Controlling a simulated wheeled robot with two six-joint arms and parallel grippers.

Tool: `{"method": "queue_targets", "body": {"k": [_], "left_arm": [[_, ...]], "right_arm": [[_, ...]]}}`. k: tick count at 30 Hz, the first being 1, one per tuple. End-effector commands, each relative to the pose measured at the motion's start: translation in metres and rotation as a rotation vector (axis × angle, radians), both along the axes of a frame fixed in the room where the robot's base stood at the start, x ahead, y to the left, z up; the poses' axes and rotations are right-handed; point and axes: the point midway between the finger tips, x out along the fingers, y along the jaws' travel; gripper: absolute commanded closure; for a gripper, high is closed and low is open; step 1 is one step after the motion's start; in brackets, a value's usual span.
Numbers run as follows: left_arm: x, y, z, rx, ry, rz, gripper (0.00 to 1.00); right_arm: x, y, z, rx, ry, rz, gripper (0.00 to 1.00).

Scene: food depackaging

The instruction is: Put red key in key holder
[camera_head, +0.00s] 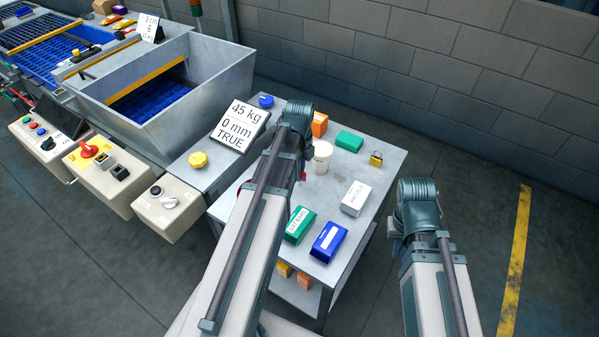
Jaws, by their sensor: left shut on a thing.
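My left gripper (302,165) is over the grey table, mostly hidden behind its own wrist and arm. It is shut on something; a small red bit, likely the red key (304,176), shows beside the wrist. The rest of the key is hidden. I cannot make out for sure which thing is the key holder. My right gripper (396,245) is off the right side of the table, almost wholly hidden behind its arm, so its jaws cannot be read.
The grey table (385,190) holds a white cup (322,157), a green box (299,225), a blue box (328,242), a white box (355,198) and a small yellow-and-black item (375,158). A display sign (238,125) and metal hopper (205,85) stand left. Control boxes (168,208) line the machine.

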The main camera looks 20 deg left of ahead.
Motion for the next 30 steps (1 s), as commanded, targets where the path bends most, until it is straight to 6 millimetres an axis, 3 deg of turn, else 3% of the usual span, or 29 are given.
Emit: {"method": "queue_targets", "body": {"k": [18, 30], "left_arm": [[0.000, 0.000, 0.088, 0.000, 0.000, 0.000, 1.00], [0.000, 0.000, 0.095, 0.000, 0.000, 0.000, 1.00]], "right_arm": [[0.000, 0.000, 0.088, 0.000, 0.000, 0.000, 1.00], [0.000, 0.000, 0.095, 0.000, 0.000, 0.001, 1.00]]}}
